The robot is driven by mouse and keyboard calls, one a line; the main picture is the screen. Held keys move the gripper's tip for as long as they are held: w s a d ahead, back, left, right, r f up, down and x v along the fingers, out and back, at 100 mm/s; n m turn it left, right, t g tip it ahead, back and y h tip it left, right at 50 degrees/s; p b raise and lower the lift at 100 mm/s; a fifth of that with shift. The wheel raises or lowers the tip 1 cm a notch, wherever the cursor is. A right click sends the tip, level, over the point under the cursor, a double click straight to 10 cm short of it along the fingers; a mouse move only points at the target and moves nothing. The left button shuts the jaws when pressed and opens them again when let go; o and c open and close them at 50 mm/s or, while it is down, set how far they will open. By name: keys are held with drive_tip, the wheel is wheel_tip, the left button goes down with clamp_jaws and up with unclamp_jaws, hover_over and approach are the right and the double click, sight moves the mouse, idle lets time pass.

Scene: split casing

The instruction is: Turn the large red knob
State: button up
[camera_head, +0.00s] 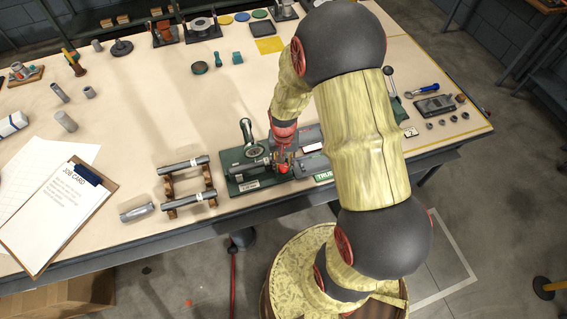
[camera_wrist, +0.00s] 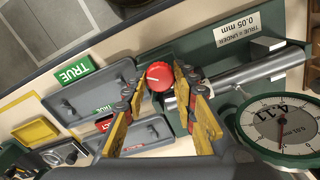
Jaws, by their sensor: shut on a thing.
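The large red knob (camera_wrist: 159,76) shows in the wrist view as a round red cap with a pale line on its face. My gripper (camera_wrist: 160,84) has its two yellow fingers on either side of the knob, shut on it. The knob is on a green fixture (camera_wrist: 222,52) that carries a grey cylinder (camera_wrist: 235,76). A round dial gauge (camera_wrist: 283,128) stands at the right. In the head view, my gripper (camera_head: 283,164) is down at the green fixture (camera_head: 235,160) near the bench's front edge; my wrist and fingers largely hide the knob there.
Two grey trays (camera_wrist: 90,88) lie beside the fixture, near a green TRUE sign (camera_wrist: 75,71). In the head view, a rack with cylinders (camera_head: 188,187) and a clipboard (camera_head: 50,225) lie left of the fixture. The bench behind the rack (camera_head: 145,115) is mostly clear.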

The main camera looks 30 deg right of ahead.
drive_tip(key=o, duration=1.2)
drive_tip(key=shift+c, duration=0.2)
